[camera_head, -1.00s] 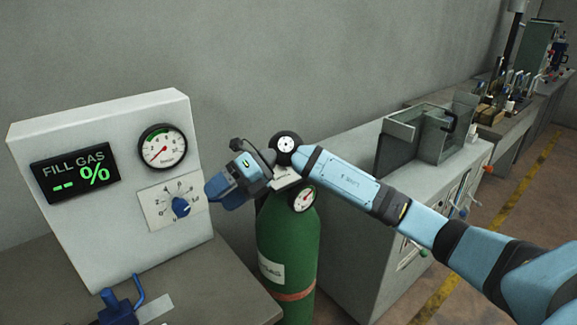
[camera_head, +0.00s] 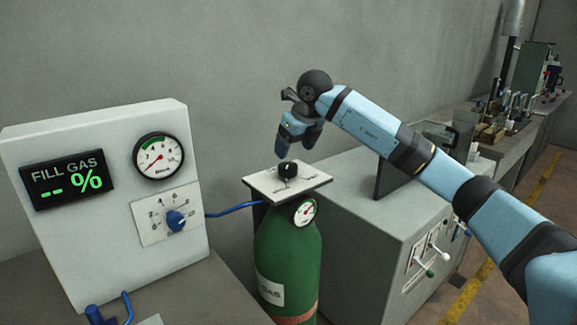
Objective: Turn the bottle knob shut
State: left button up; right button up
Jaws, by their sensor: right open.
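The green gas bottle (camera_head: 288,255) stands upright between the panel and the grey cabinet. A white plate (camera_head: 264,184) sits on its top, with the black bottle knob (camera_head: 287,170) in the middle. A small round gauge (camera_head: 305,211) is on the bottle's front below the plate. My right gripper (camera_head: 297,150) points down just above the knob, its fingers apart, with nothing seen between them. From this angle I cannot tell whether a fingertip touches the knob. My left gripper is not in view.
A white panel (camera_head: 100,240) at the left carries a "FILL GAS" display (camera_head: 68,180), a gauge (camera_head: 158,156) and a blue dial (camera_head: 176,220). A blue hose (camera_head: 232,209) runs from it toward the bottle. A grey cabinet (camera_head: 370,240) stands close on the right.

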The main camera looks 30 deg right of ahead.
aim_at(288, 165)
jog(key=x, duration=0.6)
jog(key=shift+w+a+f, duration=0.1)
jog(key=shift+w+f, duration=0.05)
jog(key=shift+f, duration=0.25)
jog(key=c, duration=0.9)
